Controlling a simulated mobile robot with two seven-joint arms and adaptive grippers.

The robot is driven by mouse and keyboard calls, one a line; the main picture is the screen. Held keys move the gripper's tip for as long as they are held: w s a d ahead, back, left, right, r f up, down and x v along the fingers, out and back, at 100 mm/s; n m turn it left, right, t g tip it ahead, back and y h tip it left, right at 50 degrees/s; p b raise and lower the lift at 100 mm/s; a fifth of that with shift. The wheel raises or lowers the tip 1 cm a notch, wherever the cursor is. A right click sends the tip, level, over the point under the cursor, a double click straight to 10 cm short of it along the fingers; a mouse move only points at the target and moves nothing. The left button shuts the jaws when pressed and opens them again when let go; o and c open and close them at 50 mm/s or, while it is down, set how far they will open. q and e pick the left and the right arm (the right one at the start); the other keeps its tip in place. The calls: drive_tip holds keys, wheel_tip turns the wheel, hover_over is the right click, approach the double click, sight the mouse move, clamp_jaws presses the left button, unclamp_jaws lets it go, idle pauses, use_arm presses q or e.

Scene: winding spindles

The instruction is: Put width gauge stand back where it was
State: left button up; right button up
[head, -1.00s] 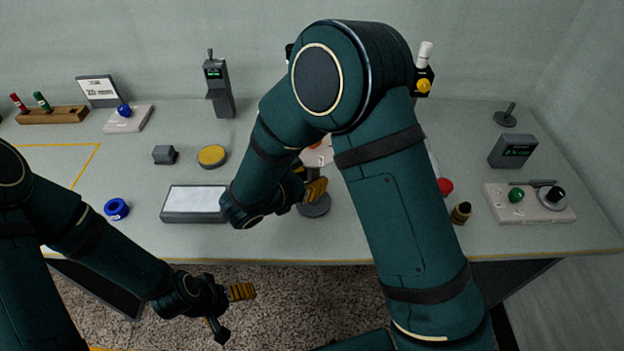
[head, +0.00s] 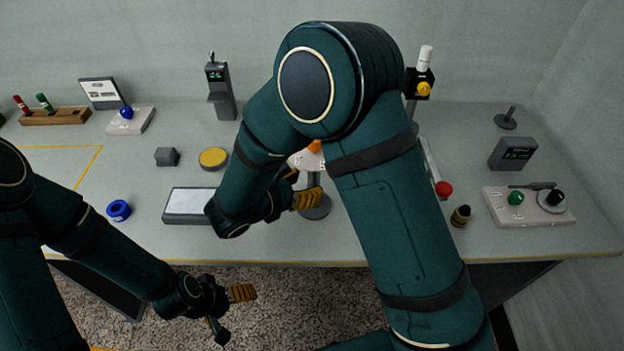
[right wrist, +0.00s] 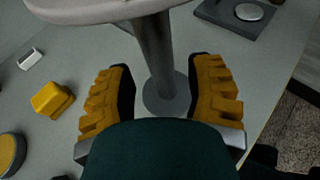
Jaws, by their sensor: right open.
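A stand with a grey post on a round base (head: 318,208) and a pale round top (head: 302,160) is on the table near the front middle; I take it as the width gauge stand. My right arm hides part of it in the head view. My right gripper (head: 299,187) is open beside the post. In the right wrist view the post (right wrist: 158,60) rises between the open fingers (right wrist: 162,88), with a gap on both sides, and the pale top is above them. My left gripper (head: 229,311) is off the table's front edge, its fingers apart and empty.
Left of the stand are a white-topped tray (head: 188,204), a yellow disc (head: 213,157) and a grey block (head: 167,157). To the right are a red knob (head: 443,189), a dark bottle (head: 461,215) and a pale panel (head: 500,207). A yellow outline marks bare table at left.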

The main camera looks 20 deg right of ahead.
drive_tip(key=p+v, duration=0.1)
drive_tip(key=v, duration=0.7)
drive_tip(key=shift+a, duration=0.25)
drive_tip(key=shift+s+r, duration=0.15)
